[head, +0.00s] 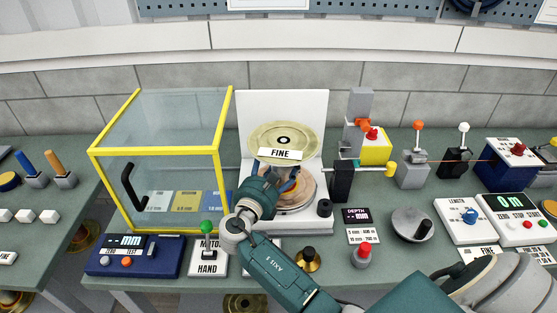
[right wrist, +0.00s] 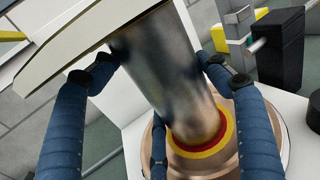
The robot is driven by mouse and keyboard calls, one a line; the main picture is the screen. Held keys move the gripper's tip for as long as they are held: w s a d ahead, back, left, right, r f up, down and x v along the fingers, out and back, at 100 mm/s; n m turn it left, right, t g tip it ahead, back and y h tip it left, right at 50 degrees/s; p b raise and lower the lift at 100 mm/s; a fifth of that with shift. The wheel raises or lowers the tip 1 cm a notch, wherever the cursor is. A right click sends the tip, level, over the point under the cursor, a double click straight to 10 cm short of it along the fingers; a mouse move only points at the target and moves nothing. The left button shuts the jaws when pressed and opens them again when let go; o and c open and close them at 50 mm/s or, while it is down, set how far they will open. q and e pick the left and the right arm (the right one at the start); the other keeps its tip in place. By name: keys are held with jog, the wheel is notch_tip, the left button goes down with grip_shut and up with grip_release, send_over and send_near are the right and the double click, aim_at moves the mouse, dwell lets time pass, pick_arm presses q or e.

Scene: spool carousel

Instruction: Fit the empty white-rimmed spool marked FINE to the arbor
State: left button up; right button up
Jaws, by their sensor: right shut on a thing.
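My right gripper (head: 268,190) reaches in from the lower right and is shut on a spool. In the right wrist view its blue fingers (right wrist: 160,95) close around the grey cylindrical hub (right wrist: 172,85). The spool's pale upper flange (right wrist: 70,45) is tilted in that view; in the head view it is a tan disc (head: 283,133) with a dark centre hole. A white FINE label (head: 280,154) shows at its front edge. Below the hub are a red and yellow ring (right wrist: 203,150) and a copper-coloured disc (head: 305,193). I cannot tell whether the hub touches the ring. My left gripper is out of view.
A white panel (head: 255,108) stands behind the spool. A yellow-framed clear box (head: 160,149) is close on the left, a black post (head: 342,181) on the right. A green-knobbed lever (head: 207,230), a brass knob (head: 307,260) and a red button (head: 365,250) stand in front.

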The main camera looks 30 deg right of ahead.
jog(key=shift+r+p, duration=0.25)
jog(key=shift+p, duration=0.05)
dwell(0.5)
jog(key=o, duration=2)
jog(key=shift+f, duration=0.25)
notch_tip(320, 180, up, 4)
jog(key=p, duration=0.3)
jog(key=shift+f, duration=0.25)
